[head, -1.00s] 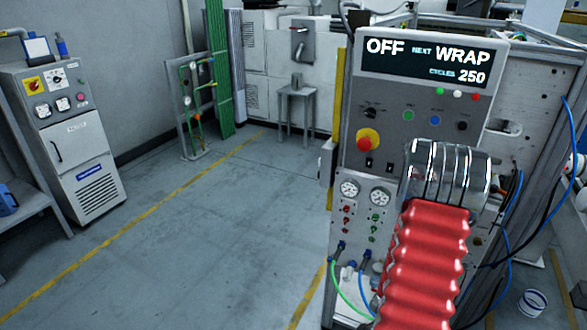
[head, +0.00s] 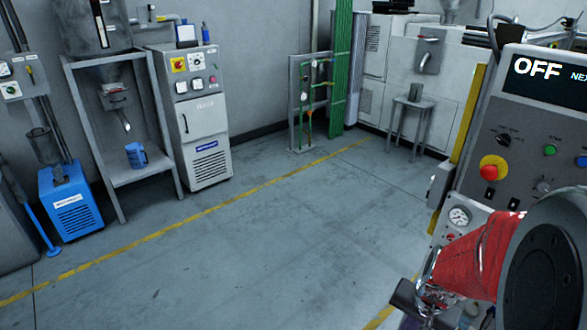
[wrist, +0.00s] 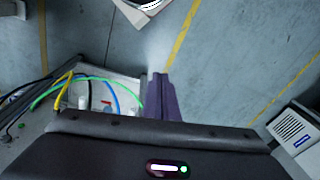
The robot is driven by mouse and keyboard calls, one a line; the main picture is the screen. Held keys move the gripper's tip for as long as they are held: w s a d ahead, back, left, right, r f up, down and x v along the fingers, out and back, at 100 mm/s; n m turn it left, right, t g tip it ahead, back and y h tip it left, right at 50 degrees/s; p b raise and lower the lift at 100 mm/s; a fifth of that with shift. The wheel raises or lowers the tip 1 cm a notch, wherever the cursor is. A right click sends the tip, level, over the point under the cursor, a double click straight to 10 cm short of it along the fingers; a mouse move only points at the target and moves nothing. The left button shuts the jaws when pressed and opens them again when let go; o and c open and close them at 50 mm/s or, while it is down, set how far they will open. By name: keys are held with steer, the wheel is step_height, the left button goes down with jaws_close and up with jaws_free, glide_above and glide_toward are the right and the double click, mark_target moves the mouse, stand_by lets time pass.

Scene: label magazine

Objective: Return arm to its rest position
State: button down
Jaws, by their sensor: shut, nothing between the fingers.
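My gripper (wrist: 162,98) shows in the wrist view as dark purplish fingers close together, over bare floor, with nothing visible between them. In the head view my arm, with its red sleeve and a large dark round joint, fills the lower right corner. A dark end piece of it shows at the lower edge, in front of the control machine (head: 510,130). The machine's display (head: 545,80) reads "OFF", and the rest of its text is cut off by the picture edge. A red emergency button (head: 493,167) sits on its panel.
Green, blue and yellow hoses (wrist: 85,92) lie close left of my gripper in the wrist view. A grey cabinet (head: 195,120), a stand with a blue jug (head: 136,155) and a blue unit (head: 70,205) stand left. The floor (head: 270,235) in the middle is clear.

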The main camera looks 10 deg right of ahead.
steer(key=s+a+r+n+t, duration=0.1)
steer(key=a+r+n, duration=0.3)
steer(key=a+r, duration=0.4)
steer(key=s+a+r+n+t, duration=0.2)
steer(key=a+r+n, duration=0.3)
steer(key=a+r, duration=0.4)
step_height(320, 180, up, 4)
steer(key=shift+a+f+t, duration=0.25)
steer(key=shift+a+t, duration=0.05)
steer(key=shift+t, duration=0.2)
steer(key=shift+d, duration=0.15)
stand_by(0.7)
